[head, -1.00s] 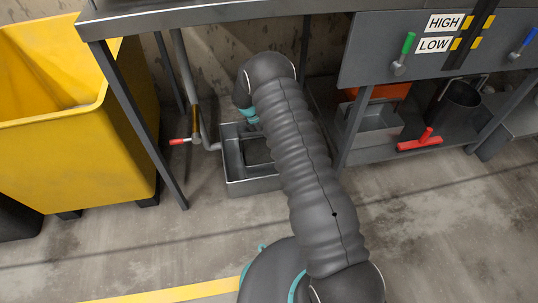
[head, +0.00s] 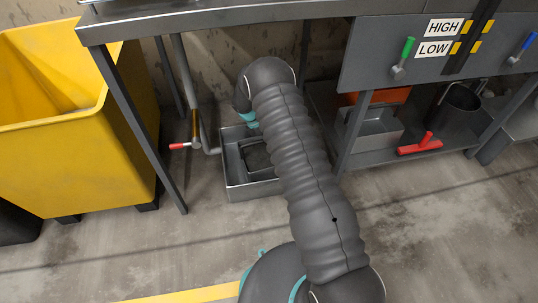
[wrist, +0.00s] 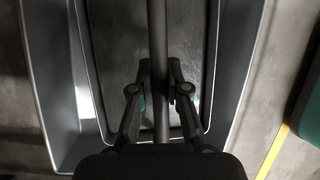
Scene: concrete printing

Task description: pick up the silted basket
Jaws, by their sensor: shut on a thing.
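The silted basket (wrist: 205,110) shows in the wrist view as a thin dark rim around a grey, murky-looking inside. A straight bar (wrist: 160,25), seemingly its handle, runs across the middle. My gripper (wrist: 160,75) is shut on this bar, one finger on each side. In the head view the basket (head: 257,155) shows partly inside an open grey box (head: 252,190) on the floor under the bench. My arm hides its right part and the gripper itself. Whether the basket touches the box's bottom I cannot tell.
The bench top (head: 210,18) overhangs the box, with a bench leg (head: 142,130) to its left. A pipe with a red-handled valve (head: 180,146) comes down beside the box. A yellow bin (head: 75,150) stands left; a shelf (head: 375,155) stands right.

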